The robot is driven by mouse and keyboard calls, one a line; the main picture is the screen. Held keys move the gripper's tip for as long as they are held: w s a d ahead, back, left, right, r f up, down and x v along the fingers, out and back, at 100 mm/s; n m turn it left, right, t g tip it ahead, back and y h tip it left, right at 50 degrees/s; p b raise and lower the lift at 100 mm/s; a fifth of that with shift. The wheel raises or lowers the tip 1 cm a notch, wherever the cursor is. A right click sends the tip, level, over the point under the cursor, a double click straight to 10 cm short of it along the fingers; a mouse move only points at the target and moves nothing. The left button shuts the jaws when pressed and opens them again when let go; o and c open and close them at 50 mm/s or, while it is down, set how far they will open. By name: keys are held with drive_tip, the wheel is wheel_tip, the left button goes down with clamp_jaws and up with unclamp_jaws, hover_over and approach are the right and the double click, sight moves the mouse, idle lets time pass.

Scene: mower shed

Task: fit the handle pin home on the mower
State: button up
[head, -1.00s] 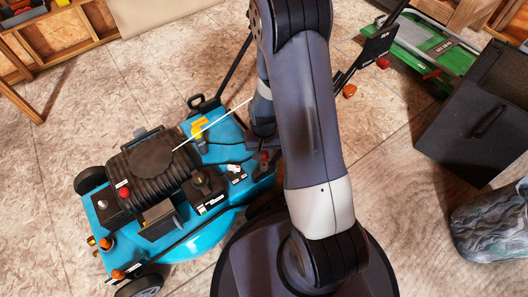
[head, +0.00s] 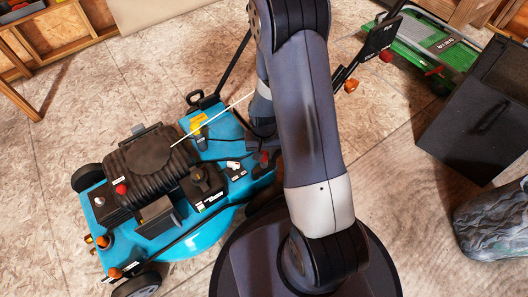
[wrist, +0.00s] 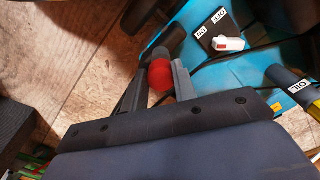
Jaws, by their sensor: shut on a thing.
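The blue mower (head: 205,232) stands on the floor at the left in the head view, with its black engine on top. Its black handle bar (head: 235,65) runs up behind my arm. My gripper (wrist: 160,78) is shut on the red knob of the handle pin (wrist: 161,76), at the mower's edge beside a dark handle tube (wrist: 170,40). In the head view the knob shows as a small red spot (head: 265,156) beside the mower deck. The pin's shank and its hole are hidden, so I cannot tell how deep the pin sits.
A white ON/OFF switch (wrist: 229,44) and an oil label sit close by on the deck. A black box (head: 480,115), a dark bag (head: 492,222) and a green machine (head: 425,45) stand at the right.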

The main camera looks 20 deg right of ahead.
drive_tip(key=shift+f+b, duration=0.65)
drive_tip(key=shift+f, duration=0.25)
drive_tip(key=o, duration=1)
wheel_tip(320, 180, up, 11)
drive_tip(key=p, duration=0.4)
drive_tip(key=shift+f+p, duration=0.1)
drive_tip(key=shift+p, duration=0.25)
drive_tip(key=shift+f, duration=0.1)
wheel_tip(320, 180, down, 11)
drive_tip(key=b, duration=0.5)
drive_tip(key=shift+r+p, duration=0.5)
drive_tip(key=shift+r, duration=0.1)
